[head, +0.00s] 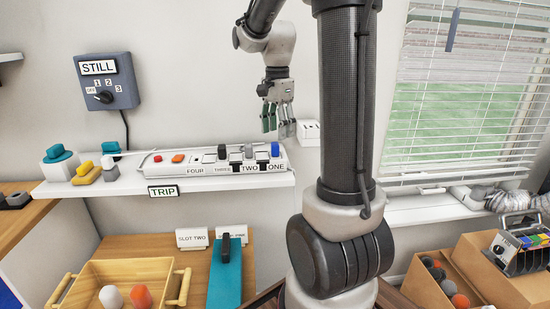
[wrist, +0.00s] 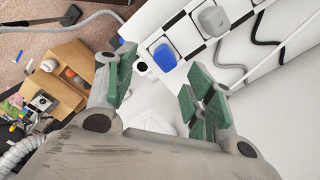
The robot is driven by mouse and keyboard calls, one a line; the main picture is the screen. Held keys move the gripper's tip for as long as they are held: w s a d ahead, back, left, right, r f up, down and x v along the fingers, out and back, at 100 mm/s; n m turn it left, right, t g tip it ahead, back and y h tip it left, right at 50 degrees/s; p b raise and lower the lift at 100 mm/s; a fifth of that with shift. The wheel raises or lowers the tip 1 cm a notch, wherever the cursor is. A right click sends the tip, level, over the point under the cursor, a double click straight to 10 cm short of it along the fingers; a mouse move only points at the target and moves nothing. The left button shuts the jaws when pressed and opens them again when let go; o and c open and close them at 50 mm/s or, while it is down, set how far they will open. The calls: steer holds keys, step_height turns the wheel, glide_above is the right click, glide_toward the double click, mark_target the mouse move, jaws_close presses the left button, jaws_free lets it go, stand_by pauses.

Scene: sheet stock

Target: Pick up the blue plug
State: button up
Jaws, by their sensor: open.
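The blue plug (head: 275,149) stands upright at the right end of the white power strip (head: 164,168), above the label ONE. In the wrist view the blue plug (wrist: 163,56) shows just beyond the fingertips, roughly between them. My gripper (head: 279,122) hangs above the right end of the strip, over the blue plug. In the wrist view my gripper (wrist: 160,78) has its green-padded fingers spread with nothing between them. I cannot tell exactly how high it is above the plug.
The white shelf (head: 120,186) also holds teal and yellow pieces at left. A white wall box (head: 308,132) is close right of my gripper. Cables cross the wrist view.

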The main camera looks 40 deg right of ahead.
mark_target(275, 143)
steer(key=m, duration=0.1)
steer(key=w+r+m, duration=0.1)
steer(key=shift+d+r+m, duration=0.1)
steer(key=shift+r+m, duration=0.15)
steer(key=shift+m, duration=0.15)
steer(key=shift+r+m, duration=0.2)
steer(key=shift+m, duration=0.8)
steer(key=shift+s+f+m, duration=0.1)
steer(key=shift+f+m, duration=0.05)
steer(key=shift+m, duration=0.75)
steer(key=f, duration=0.7)
steer(key=shift+s+a+f, duration=0.15)
steer(key=shift+a+f, duration=0.15)
steer(key=shift+f, duration=0.05)
steer(key=c, duration=1.1)
